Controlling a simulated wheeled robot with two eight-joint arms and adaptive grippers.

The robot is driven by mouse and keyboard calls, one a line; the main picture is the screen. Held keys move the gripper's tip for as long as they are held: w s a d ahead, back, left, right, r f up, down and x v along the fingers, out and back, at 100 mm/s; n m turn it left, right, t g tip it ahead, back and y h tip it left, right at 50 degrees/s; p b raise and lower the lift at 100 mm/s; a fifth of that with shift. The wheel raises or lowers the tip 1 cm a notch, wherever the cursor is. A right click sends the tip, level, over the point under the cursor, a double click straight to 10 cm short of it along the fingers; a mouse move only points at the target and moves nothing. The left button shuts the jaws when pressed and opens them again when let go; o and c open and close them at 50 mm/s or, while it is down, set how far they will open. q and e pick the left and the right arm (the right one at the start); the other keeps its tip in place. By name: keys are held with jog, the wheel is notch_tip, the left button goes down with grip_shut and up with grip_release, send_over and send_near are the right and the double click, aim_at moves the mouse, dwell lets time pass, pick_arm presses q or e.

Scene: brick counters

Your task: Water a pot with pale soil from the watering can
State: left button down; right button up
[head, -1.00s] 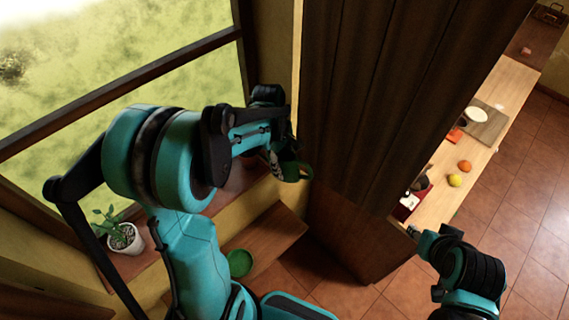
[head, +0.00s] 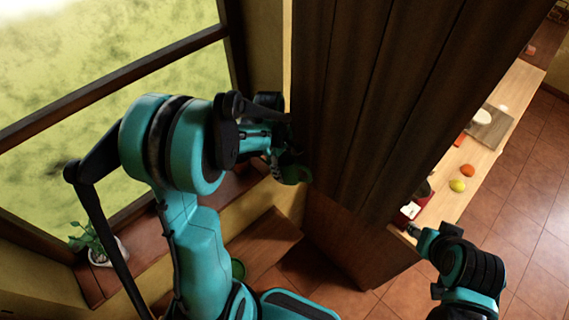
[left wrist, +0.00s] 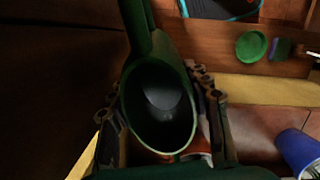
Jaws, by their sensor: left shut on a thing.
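The green watering can (head: 295,172) hangs in my left gripper (head: 278,150), in front of the dark curtain. In the left wrist view the can (left wrist: 130,112) sits between the two fingers (left wrist: 165,115), its wide dark opening facing the camera. A white pot (head: 104,256) with a leafy plant stands on the window sill at the left, partly behind my arm; its soil is too small to judge. A blue pot (left wrist: 300,150) is cut off at the lower right of the left wrist view. My right gripper (head: 414,231) is by the counter; its fingers are too small to read.
The dark curtain (head: 360,100) stands close beside the can. The right counter (head: 465,160) holds a lemon (head: 457,185), an orange fruit (head: 467,170) and a board (head: 488,128). Tiled floor lies between.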

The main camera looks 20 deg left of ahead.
aim_at(303, 180)
pick_arm(q)
jog(key=shift+w+f, duration=0.1)
jog(key=shift+f, duration=0.8)
jog(key=shift+a+f+y, duration=0.1)
jog(key=shift+f+y, duration=0.3)
jog(key=shift+f, duration=0.05)
jog(key=shift+a+f+y+b, duration=0.35)
jog(key=shift+f+y+b, duration=0.35)
jog(key=shift+b, duration=0.4)
jog(key=shift+d+r, duration=0.1)
jog(key=shift+d, duration=0.15)
jog(key=d+p, duration=0.1)
jog(key=d, duration=0.1)
jog(key=d+r+p, duration=0.1)
jog(key=d+p, duration=0.1)
jog(key=s+d+r+p, duration=0.1)
jog(key=d, duration=0.2)
jog(key=shift+p, duration=0.4)
jog(key=shift+s+d, duration=0.1)
jog(key=shift+d, duration=0.2)
jog(key=shift+f, duration=0.1)
jog(key=shift+a, duration=0.1)
